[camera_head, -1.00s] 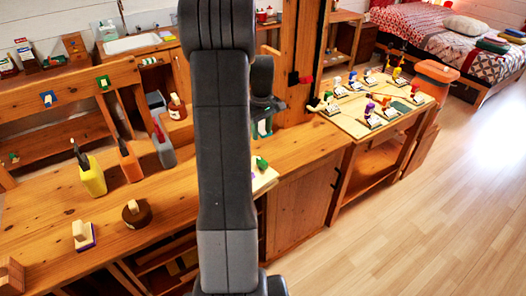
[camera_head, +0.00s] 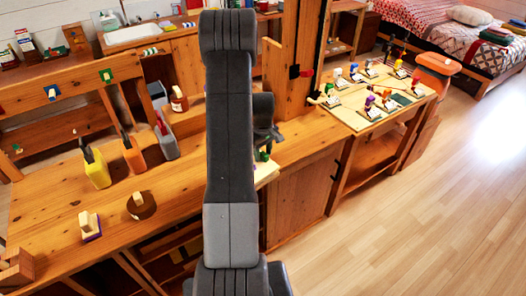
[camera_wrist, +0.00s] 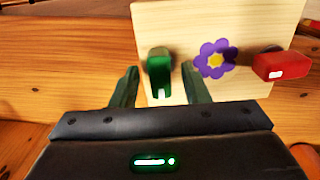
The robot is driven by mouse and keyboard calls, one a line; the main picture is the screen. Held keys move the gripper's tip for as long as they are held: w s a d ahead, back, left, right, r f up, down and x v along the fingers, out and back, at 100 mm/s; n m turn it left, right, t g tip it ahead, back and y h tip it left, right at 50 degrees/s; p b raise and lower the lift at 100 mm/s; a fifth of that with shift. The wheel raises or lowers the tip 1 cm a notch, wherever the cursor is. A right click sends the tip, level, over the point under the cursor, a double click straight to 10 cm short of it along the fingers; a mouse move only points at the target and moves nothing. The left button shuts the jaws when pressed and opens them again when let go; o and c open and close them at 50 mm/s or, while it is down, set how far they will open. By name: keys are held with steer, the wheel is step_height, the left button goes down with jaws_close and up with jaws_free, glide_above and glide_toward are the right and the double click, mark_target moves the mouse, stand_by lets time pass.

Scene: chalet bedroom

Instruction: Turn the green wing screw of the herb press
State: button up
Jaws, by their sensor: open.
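The herb press shows in the wrist view as a pale wooden board (camera_wrist: 220,20) with a purple flower on it. Its green wing screw (camera_wrist: 159,62) stands at the board's left part, with a white mark at its near end. My gripper (camera_wrist: 160,90) is open, with one finger left and one right of the green screw. I cannot tell whether the fingers touch it. In the head view my gripper (camera_head: 266,136) is just above the green screw (camera_head: 263,156), and my arm hides most of the press.
A wooden post (camera_head: 294,60) rises behind the gripper. A side table (camera_head: 345,118) with several small coloured items stands to the right. The floor (camera_head: 420,220) at right is clear.

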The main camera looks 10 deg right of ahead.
jaws_close()
steer(key=shift+f+b, duration=0.1)
steer(key=shift+b, duration=0.2)
steer(key=m+b, duration=0.3)
steer(key=m, duration=0.1)
steer(key=shift+f, duration=0.1)
steer(key=m+b, duration=0.2)
steer(key=m, duration=0.2)
steer(key=m+b, duration=0.2)
steer(key=m, duration=0.3)
steer(key=m+b, duration=0.1)
steer(key=m, duration=0.3)
steer(key=shift+r, duration=0.2)
